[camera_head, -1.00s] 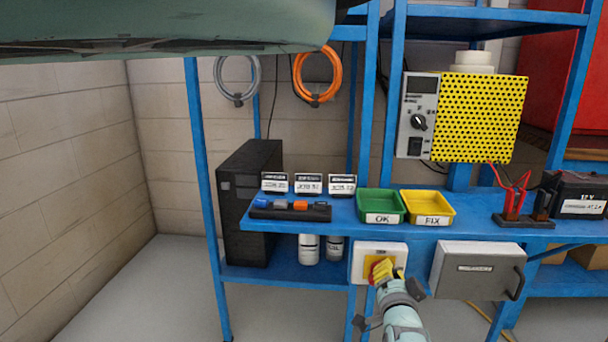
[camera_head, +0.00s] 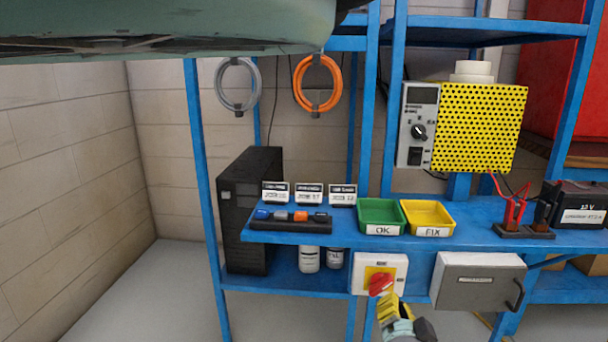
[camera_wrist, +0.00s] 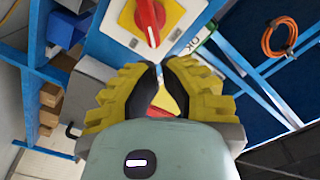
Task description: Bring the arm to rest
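My gripper (camera_head: 388,306), with yellow ribbed fingers, is just below and in front of the switch box (camera_head: 400,262) under the bench. The box is white with a yellow plate and a red rotary knob (camera_head: 380,284). In the wrist view the knob (camera_wrist: 150,18) is beyond the fingertips, apart from them. The fingers (camera_wrist: 160,72) have a narrow gap between their tips. A small yellow and red patch shows between them lower down; I cannot tell what it is.
The blue bench (camera_head: 345,232) carries a green OK tray (camera_head: 381,230), a yellow FIX tray (camera_head: 430,231) and a dark rack (camera_head: 290,226) with small parts. A grey handled box (camera_head: 478,281) hangs right of the switch box. Floor at lower left is clear.

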